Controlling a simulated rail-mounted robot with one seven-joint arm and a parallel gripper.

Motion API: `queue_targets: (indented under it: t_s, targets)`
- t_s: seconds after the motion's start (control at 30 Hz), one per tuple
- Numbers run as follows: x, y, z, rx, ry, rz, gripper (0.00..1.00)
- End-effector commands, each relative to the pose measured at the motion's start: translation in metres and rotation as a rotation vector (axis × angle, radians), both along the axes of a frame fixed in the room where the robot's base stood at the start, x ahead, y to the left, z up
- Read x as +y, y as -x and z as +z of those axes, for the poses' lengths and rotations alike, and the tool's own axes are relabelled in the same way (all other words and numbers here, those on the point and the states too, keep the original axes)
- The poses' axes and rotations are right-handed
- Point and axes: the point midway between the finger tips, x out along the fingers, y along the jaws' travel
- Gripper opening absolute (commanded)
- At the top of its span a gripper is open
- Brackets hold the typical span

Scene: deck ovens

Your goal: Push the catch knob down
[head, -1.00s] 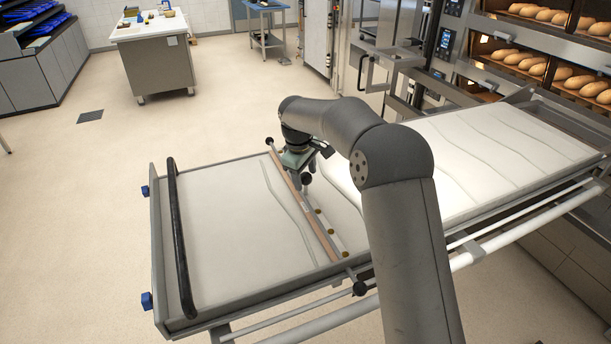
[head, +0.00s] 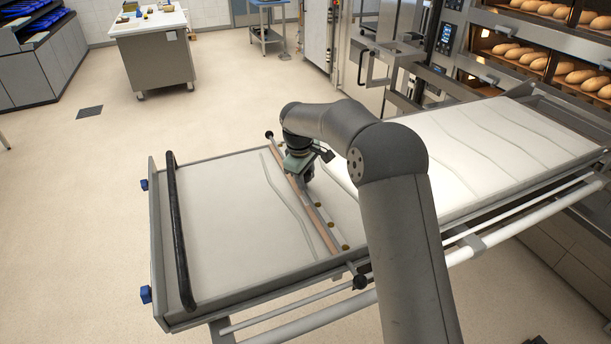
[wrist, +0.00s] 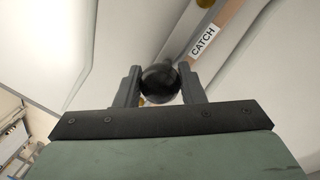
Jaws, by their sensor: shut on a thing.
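The catch knob (wrist: 160,84) is a round black ball in the wrist view. It sits between the two fingers of my gripper (wrist: 159,88), which are shut on it. A white label reading CATCH (wrist: 202,41) is on the wooden strip beyond it. In the head view my gripper (head: 306,174) is low over the crossbar (head: 318,222) that spans the white loader belt. The knob is hidden there behind my gripper and wrist.
The loader belt (head: 225,215) lies in a metal frame with a black handle bar (head: 178,235) at its left end. A black end knob (head: 360,282) sticks out at the front of the crossbar, another (head: 269,135) at the back. Ovens with loaves (head: 540,62) stand at right.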

Motion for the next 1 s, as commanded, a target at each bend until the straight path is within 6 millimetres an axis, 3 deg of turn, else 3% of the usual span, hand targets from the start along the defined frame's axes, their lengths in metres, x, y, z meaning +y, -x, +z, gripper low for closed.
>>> queue_targets:
  t_s: [0.23, 0.27, 0.3, 0.33, 0.73, 1.0]
  targets:
    - [0.0, 0.001, -0.005, 0.004, 0.0, 0.001, 0.0]
    - [0.0, 0.001, -0.005, 0.005, 0.0, 0.001, 0.41]
    - [0.0, 0.001, -0.005, 0.005, 0.001, 0.0, 0.52]
    - [0.0, 0.001, -0.005, 0.005, 0.001, 0.0, 0.56]
    - [0.001, 0.001, 0.005, 0.0, 0.0, 0.0, 0.56]
    - [0.007, 0.011, 0.058, -0.003, -0.001, 0.002, 0.56]
